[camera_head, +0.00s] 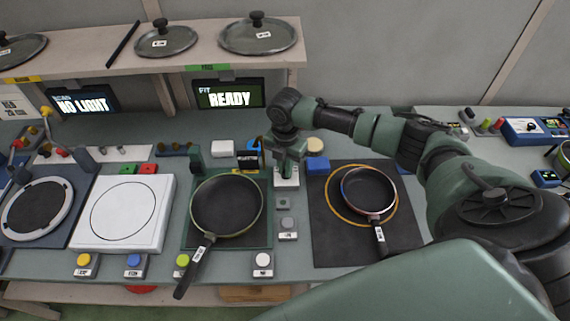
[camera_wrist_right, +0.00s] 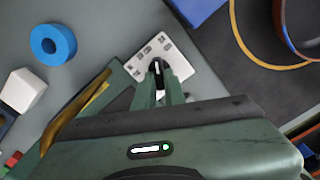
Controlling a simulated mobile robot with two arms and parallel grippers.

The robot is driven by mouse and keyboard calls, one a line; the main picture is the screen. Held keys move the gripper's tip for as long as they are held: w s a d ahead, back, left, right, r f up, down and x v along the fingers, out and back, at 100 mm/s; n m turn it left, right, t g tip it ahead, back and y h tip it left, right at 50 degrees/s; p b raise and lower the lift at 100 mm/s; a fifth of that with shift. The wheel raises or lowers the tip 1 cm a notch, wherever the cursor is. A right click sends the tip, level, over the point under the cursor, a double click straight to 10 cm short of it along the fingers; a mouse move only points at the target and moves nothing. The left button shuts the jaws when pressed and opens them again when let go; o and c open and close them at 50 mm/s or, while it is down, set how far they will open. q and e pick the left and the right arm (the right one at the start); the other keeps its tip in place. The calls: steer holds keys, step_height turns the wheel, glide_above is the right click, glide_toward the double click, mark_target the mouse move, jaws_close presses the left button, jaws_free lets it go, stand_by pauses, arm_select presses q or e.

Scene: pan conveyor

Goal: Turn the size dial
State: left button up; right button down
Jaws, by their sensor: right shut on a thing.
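The size dial is a dark knob with a white mark, on a white plate (camera_wrist_right: 180,88) with small printed markings. In the head view the plate (camera_head: 287,183) stands between two pan stations, and the knob is hidden behind my gripper. My right gripper (camera_head: 288,168) reaches down onto the dial from above. In the right wrist view my two fingers (camera_wrist_right: 158,82) are closed around the knob (camera_wrist_right: 157,66), one on each side. My left gripper is not in view.
A larger pan (camera_head: 227,205) sits left of the dial and a smaller pan (camera_head: 368,190) right, on a dark mat (camera_head: 330,245). A blue box (camera_head: 318,166) and a blue ring (camera_wrist_right: 52,45) lie near. A shelf with lids (camera_head: 258,35) and a READY screen (camera_head: 230,96) stand behind.

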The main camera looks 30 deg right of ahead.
steer(key=n, duration=0.2)
steer(key=shift+n, duration=0.3)
steer(key=shift+d+n+p, duration=0.1)
steer(key=shift+n+p, duration=0.3)
steer(key=shift+n, duration=1.2)
steer(key=c, duration=1.5)
jaws_free()
steer(key=shift+s, duration=0.1)
steer(key=shift+r, duration=0.1)
step_height(320, 180, up, 8)
steer(key=shift+f+b, duration=0.15)
steer(key=shift+b, duration=0.7)
